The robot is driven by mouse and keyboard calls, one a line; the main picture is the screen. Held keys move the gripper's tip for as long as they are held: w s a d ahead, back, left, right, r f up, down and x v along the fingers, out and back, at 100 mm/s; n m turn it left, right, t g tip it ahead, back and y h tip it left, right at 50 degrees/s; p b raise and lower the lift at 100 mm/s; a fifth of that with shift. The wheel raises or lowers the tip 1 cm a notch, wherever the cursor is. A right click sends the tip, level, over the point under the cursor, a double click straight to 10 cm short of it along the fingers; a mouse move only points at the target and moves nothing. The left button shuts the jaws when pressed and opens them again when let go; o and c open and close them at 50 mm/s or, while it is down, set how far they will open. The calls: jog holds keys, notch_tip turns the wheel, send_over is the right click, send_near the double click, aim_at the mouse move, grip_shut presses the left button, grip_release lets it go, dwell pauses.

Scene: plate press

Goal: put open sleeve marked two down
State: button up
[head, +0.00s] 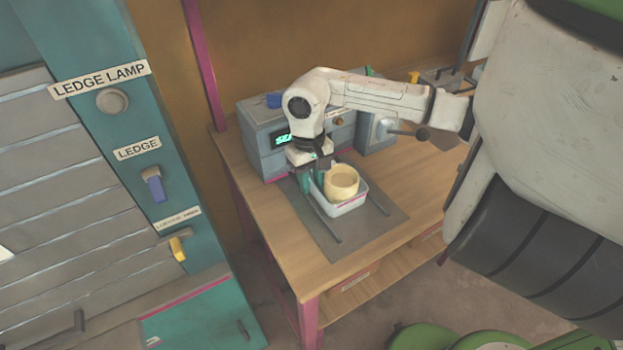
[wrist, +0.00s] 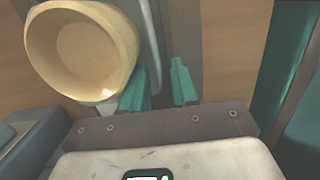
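A cream, round, open-topped piece (head: 341,182), which may be the sleeve, stands in a pale tray (head: 349,208) on the bench. It also shows large in the wrist view (wrist: 80,50), its hollow facing the camera. I cannot make out a number on it. My gripper (head: 311,180) points down at the left side of the tray, beside the cream piece. In the wrist view its teal fingers (wrist: 160,72) stand apart with nothing clearly held between them. The cream piece is left of the fingers, outside the gap. The fingertips' height against the tray is hard to tell.
The tray sits on a grey mat (head: 325,233) with dark rails on the wooden bench (head: 290,262). A grey machine with a green display (head: 262,140) stands behind. A teal panel with ledge switches (head: 140,130) is at left. The bench front is clear.

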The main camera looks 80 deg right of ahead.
notch_tip(320, 180, up, 12)
jog(key=b, duration=0.1)
jog(key=shift+w+d, duration=0.35)
jog(key=shift+d, duration=0.1)
dwell(0.4)
